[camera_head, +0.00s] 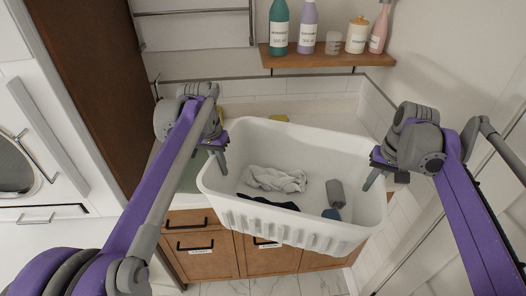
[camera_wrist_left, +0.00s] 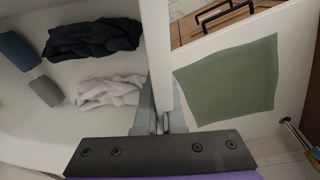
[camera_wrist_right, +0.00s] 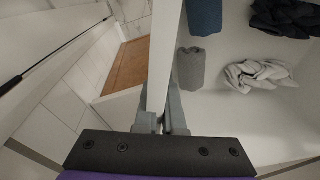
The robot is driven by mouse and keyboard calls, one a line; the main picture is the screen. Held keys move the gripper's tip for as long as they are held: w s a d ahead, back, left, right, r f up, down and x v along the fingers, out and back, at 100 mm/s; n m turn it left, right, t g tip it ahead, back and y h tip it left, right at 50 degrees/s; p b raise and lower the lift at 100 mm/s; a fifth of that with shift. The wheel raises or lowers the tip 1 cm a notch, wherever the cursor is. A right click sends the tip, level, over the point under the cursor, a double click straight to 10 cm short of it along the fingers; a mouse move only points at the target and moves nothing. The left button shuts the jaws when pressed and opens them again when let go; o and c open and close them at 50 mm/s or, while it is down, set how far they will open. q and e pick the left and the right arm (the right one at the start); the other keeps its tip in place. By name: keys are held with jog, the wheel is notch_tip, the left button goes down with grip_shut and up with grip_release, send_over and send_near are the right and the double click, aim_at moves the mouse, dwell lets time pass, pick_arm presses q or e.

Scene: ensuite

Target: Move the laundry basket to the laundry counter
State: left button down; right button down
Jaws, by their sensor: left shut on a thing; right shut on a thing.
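The white laundry basket (camera_head: 300,222) is held up between my two arms in the head view, in front of and partly above the counter (camera_head: 340,108). Inside lie a light grey crumpled cloth (camera_head: 274,179), a grey rolled item (camera_head: 335,192), a blue item (camera_head: 331,214) and a dark cloth (camera_head: 268,202). My left gripper (camera_head: 218,150) is shut on the basket's left rim; the rim runs between its fingers in the left wrist view (camera_wrist_left: 160,110). My right gripper (camera_head: 373,172) is shut on the right rim, also seen in the right wrist view (camera_wrist_right: 163,110).
A green mat (camera_wrist_left: 230,80) lies on the counter beside the basket's left side. Wooden drawers (camera_head: 200,252) are below. A shelf (camera_head: 320,58) with several bottles hangs above the back wall. A tall brown panel (camera_head: 85,80) and a white washing machine (camera_head: 15,160) stand at left.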

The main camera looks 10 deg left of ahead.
pick_arm(q)
jog(key=shift+d, duration=0.1)
pick_arm(e)
jog(key=shift+a, duration=0.35)
